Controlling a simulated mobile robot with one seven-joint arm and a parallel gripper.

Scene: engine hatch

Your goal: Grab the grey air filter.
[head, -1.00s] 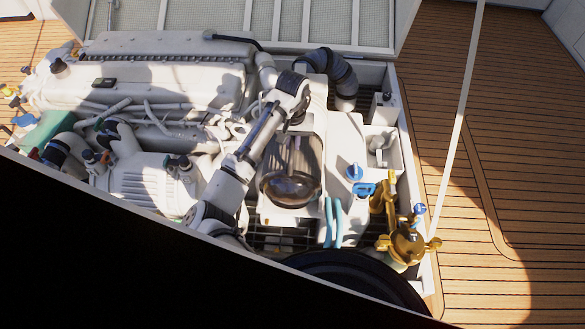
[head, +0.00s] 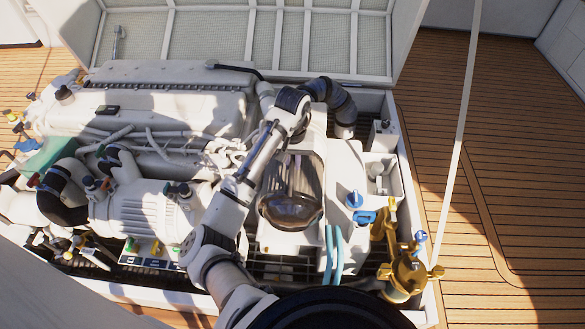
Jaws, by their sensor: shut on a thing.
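The grey air filter (head: 292,177) appears as a ribbed grey body in the white housing right of the engine, above a dark, shiny rounded bowl (head: 291,211). My arm reaches up from the bottom of the head view and bends down over this housing. My gripper (head: 299,134) is at the upper end of the ribbed body, small and partly hidden by my wrist. It is shut on the filter. The fingertips and the exact contact are hard to make out.
The white engine (head: 165,100) fills the left of the bay. A black ribbed hose (head: 338,100) curves behind the filter. A brass strainer (head: 407,272) and blue valve handles (head: 355,199) stand at right. The raised hatch lid (head: 250,40) is behind; open wooden deck (head: 520,130) lies right.

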